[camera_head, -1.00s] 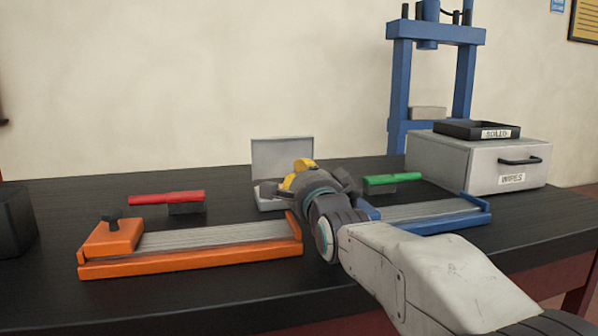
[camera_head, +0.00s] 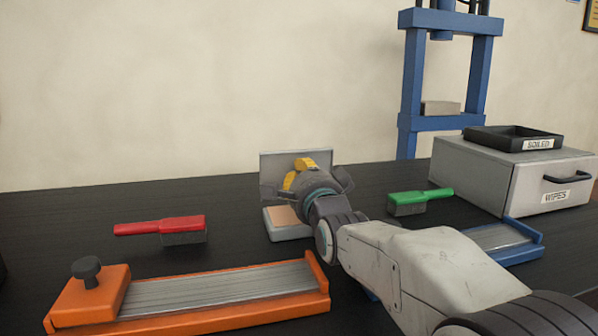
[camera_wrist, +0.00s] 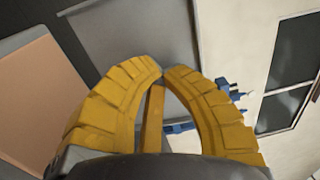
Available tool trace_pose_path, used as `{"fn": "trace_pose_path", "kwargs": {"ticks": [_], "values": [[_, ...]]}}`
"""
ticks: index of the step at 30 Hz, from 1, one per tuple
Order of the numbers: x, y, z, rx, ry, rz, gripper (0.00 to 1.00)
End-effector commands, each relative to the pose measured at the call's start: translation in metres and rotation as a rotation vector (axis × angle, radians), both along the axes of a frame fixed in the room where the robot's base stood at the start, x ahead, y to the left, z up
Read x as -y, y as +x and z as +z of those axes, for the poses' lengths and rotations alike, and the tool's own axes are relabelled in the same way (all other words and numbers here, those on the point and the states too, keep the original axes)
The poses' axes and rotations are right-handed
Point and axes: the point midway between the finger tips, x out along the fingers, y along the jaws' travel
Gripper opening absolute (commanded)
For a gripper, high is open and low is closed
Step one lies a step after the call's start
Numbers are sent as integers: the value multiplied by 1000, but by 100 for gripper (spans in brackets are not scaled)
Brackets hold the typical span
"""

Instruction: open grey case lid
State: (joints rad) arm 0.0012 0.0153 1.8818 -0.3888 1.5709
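The grey case stands on the black table with its lid (camera_head: 275,160) upright, and its base (camera_head: 290,232) shows a tan inside. In the wrist view the lid (camera_wrist: 115,35) is a grey panel beyond the fingertips, and the base (camera_wrist: 30,55) with its tan inside is at the left. My gripper (camera_head: 303,165) is in front of the lid, above the base, and hides part of both. In the wrist view its yellow fingers (camera_wrist: 162,71) come together at the tips, with nothing visible held between them. Whether the tips touch the lid I cannot tell.
A red-handled brush (camera_head: 165,228) and an orange fixture (camera_head: 200,297) lie left. A green-handled brush (camera_head: 420,200), a blue fixture (camera_head: 530,250) and the WIPES box (camera_head: 520,175) with a SOILED tray (camera_head: 513,138) are right. A blue press frame (camera_head: 410,80) stands behind.

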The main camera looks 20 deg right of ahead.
Motion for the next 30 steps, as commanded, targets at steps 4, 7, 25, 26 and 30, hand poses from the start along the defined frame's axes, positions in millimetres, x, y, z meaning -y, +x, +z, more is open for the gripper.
{"fn": "trace_pose_path", "kwargs": {"ticks": [4,7,25,26,30], "values": [[0,0,0,0,0,0,0],[0,0,0,0,0,0,0],[0,19,0,-133,0,0,0],[0,21,1,-132,0,0,0],[0,26,2,-132,0,0,0]]}}
